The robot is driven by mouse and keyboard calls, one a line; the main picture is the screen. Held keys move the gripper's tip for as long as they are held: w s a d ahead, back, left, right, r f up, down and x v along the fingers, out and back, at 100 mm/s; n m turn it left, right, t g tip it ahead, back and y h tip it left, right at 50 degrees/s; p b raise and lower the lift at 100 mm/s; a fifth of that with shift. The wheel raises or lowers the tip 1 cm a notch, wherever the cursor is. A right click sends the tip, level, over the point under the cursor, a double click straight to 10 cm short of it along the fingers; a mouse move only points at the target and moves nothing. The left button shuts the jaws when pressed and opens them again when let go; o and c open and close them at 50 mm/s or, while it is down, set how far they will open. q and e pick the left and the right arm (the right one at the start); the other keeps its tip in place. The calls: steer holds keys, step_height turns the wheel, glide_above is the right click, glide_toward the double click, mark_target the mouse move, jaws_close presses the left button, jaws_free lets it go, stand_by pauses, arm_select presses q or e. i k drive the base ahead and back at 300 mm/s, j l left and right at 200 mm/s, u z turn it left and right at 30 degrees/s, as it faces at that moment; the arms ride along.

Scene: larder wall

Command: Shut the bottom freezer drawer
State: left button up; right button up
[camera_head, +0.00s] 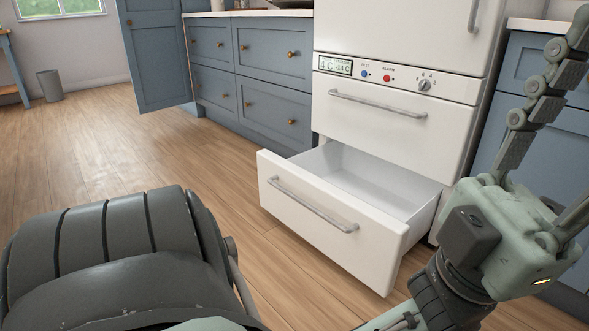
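The bottom freezer drawer (325,233) is white with a long grey bar handle (310,207). It is pulled well out of the white fridge-freezer (395,125), and its inside looks empty. My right gripper (565,140) is at the right, beside the drawer and apart from it. One of its fingers points up and the other runs out of the picture at the right edge. The fingers are spread with nothing visible between them. My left gripper is not in view.
The upper freezer drawer (385,135) is shut, below a control panel (395,78). Blue cabinets (270,65) stand on both sides of the fridge-freezer, and a tall blue door (155,55) stands open at the left. The wooden floor (110,150) is clear around the drawer front.

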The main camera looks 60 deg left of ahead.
mark_target(363, 212)
steer(key=k+u, duration=0.3)
steer(key=u, duration=0.15)
steer(key=k+j+u, duration=0.2)
steer(key=u, duration=0.3)
steer(key=i+u, duration=0.1)
steer(key=u, duration=1.4)
steer(key=i+l, duration=0.15)
steer(key=l, duration=0.2)
steer(key=i+l, duration=0.15)
steer(key=l, duration=0.25)
steer(key=i+l, duration=0.2)
steer(key=l, duration=0.15)
steer(key=i+l, duration=0.15)
steer(key=l, duration=0.25)
steer(key=i+l, duration=0.15)
steer(key=l, duration=0.2)
steer(key=i+l, duration=0.15)
steer(key=l, duration=0.2)
steer(key=i+j+z, duration=0.1)
steer(key=j, duration=0.1)
